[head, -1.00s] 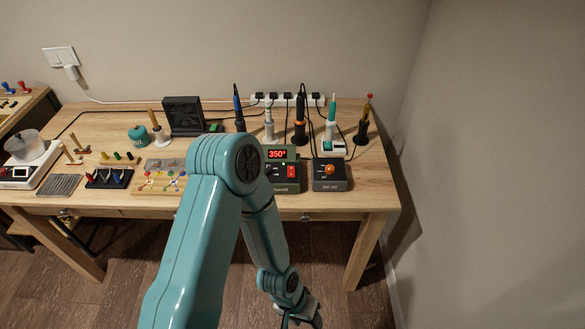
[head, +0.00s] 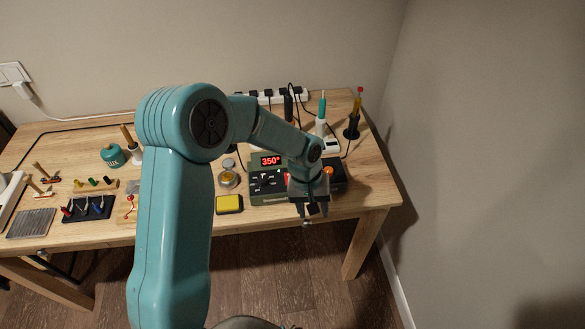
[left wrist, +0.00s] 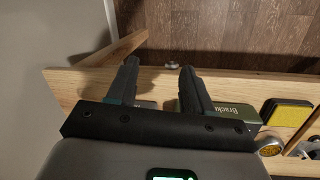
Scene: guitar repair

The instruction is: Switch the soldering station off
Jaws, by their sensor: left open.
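The soldering station (head: 262,195) is a dark green box on the right part of the workbench. Its red display (head: 270,161) is lit and reads 350°. My left gripper (head: 310,211) hangs over the right front of the station, pointing down, with its fingers apart and nothing between them. It covers the right side of the station's face, so the red switch is mostly hidden. In the left wrist view, the left gripper (left wrist: 158,65) is open above the bench's front edge. The station's green front (left wrist: 232,110) shows beside one finger. My right gripper is out of view.
A dark box with an orange knob (head: 328,171) stands right of the station, partly behind my gripper. A yellow sponge (head: 229,203) lies to the left. Upright tools, cables and a power strip (head: 272,97) are behind. The bench's front right corner (head: 375,195) is clear.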

